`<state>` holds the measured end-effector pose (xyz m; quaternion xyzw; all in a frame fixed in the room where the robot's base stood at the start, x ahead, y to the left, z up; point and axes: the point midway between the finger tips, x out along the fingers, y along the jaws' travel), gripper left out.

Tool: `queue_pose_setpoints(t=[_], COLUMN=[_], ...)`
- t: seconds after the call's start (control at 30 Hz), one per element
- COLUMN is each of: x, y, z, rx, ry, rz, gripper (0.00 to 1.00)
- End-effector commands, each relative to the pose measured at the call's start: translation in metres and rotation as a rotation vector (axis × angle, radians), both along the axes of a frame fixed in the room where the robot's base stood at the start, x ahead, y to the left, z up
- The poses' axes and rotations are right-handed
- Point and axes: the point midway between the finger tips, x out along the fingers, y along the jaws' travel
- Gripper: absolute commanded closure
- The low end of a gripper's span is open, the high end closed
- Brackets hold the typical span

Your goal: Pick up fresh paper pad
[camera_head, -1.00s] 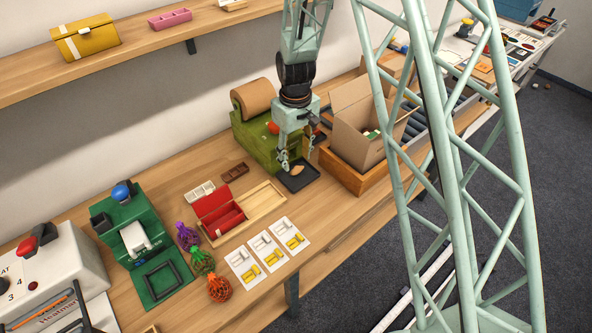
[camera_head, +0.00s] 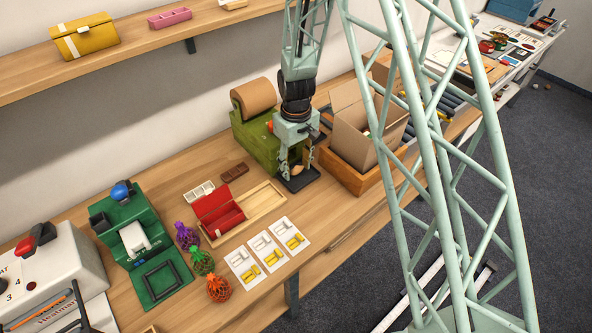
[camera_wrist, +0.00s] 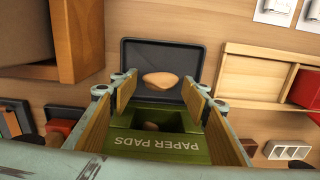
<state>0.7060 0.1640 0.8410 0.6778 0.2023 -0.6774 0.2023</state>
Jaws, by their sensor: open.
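A tan, rounded paper pad (camera_wrist: 161,79) lies on a dark tray (camera_wrist: 190,48) in front of the green dispenser marked PAPER PADS (camera_wrist: 150,146). In the head view the green dispenser (camera_head: 256,140) carries a brown roll on top, and the dark tray (camera_head: 299,183) sits at its front.
A cardboard box (camera_head: 361,135) in a wooden crate (camera_head: 357,177) stands close to the right of the tray. A wooden tray (camera_head: 265,201) with a red box (camera_head: 218,212) lies to the left. Free bench lies in front of the tray.

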Motion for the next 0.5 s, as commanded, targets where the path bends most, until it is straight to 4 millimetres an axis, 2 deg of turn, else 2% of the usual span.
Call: queue_pose_setpoints(t=[0.43, 0.5], x=[-0.0001, -0.0001], y=[-0.0001, 0.0], z=[0.0001, 0.0001], rx=[0.0, 0.0], ry=[0.0, 0.0], rz=[0.0, 0.0], gripper=[0.57, 0.62])
